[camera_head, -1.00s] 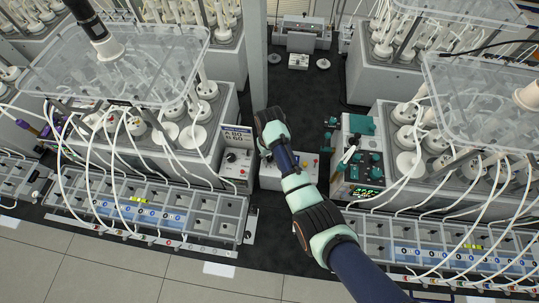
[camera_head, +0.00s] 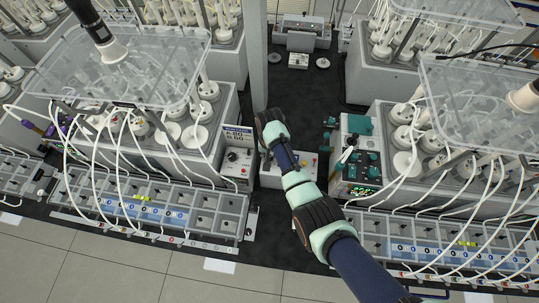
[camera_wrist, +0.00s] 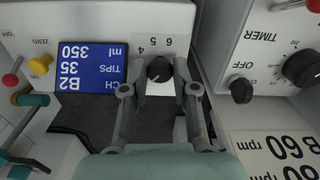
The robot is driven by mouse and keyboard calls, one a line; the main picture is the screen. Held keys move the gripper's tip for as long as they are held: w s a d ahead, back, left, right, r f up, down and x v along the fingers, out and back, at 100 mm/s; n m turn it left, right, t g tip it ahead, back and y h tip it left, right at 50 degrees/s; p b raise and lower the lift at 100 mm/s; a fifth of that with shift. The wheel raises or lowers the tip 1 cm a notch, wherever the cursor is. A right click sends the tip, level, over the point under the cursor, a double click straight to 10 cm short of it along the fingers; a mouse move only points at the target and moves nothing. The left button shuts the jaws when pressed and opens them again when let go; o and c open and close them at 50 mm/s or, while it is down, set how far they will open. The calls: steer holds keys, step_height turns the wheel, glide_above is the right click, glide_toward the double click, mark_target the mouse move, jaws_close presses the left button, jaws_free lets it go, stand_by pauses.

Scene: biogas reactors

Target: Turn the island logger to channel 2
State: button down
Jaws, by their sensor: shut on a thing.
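The island logger is a white box (camera_head: 302,172) in the gap between two reactor benches in the head view, partly hidden by my arm. In the wrist view its white face (camera_wrist: 95,18) appears upside down, with a blue display (camera_wrist: 91,64) reading CH B2, TIPS 35 and 350 ml. Its black dial knob (camera_wrist: 159,69) sits below the numbers 4, 5, 6; the rest of the dial scale is hidden and the pointer is hard to read. My gripper (camera_wrist: 160,80) has one finger on each side of the knob and is shut on it. The fingertips are hidden in the head view.
The logger also has a yellow ZERO button (camera_wrist: 40,65) and a red OFF button (camera_wrist: 10,80). A neighbouring panel with a TIMER knob (camera_wrist: 303,68) and a smaller black knob (camera_wrist: 241,90) stands close beside my gripper. A teal-topped unit (camera_head: 359,160) stands right of my arm.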

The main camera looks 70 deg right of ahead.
steer(key=c, duration=1.2)
jaws_free()
step_height(320, 180, up, 12)
steer(key=shift+r, duration=0.1)
